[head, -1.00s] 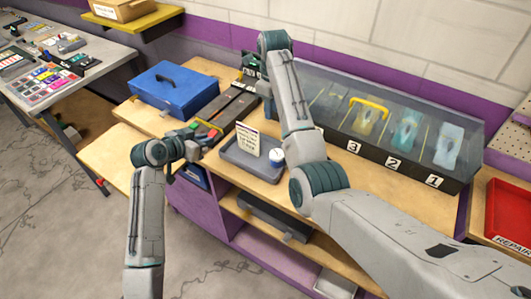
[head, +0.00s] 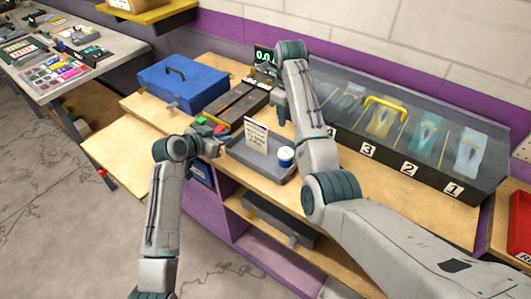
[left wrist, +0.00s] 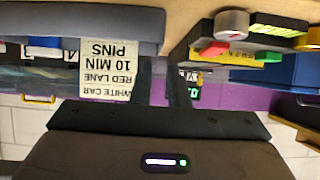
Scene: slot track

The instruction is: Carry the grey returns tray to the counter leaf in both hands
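The grey tray (head: 236,162) sits on the wooden bench, holding an upright printed card (head: 256,138) and a small white-and-blue pot (head: 285,155). The left wrist view shows the tray (left wrist: 60,22) and card (left wrist: 108,68) upside down. My left gripper (head: 218,143) is at the tray's left end; its two fingers (left wrist: 163,68) show a gap and look open, near the tray's end wall. Contact cannot be told. My right gripper (head: 281,112) points down behind the tray's far right side; its fingertips are too unclear to read. A pale wooden leaf (head: 118,160) extends at the bench's left.
A blue case (head: 182,88) and a dark track piece (head: 243,101) lie left of and behind the tray. A control box with coloured buttons (left wrist: 245,45) is close beside my left gripper. A clear-topped numbered case (head: 390,160) fills the right back.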

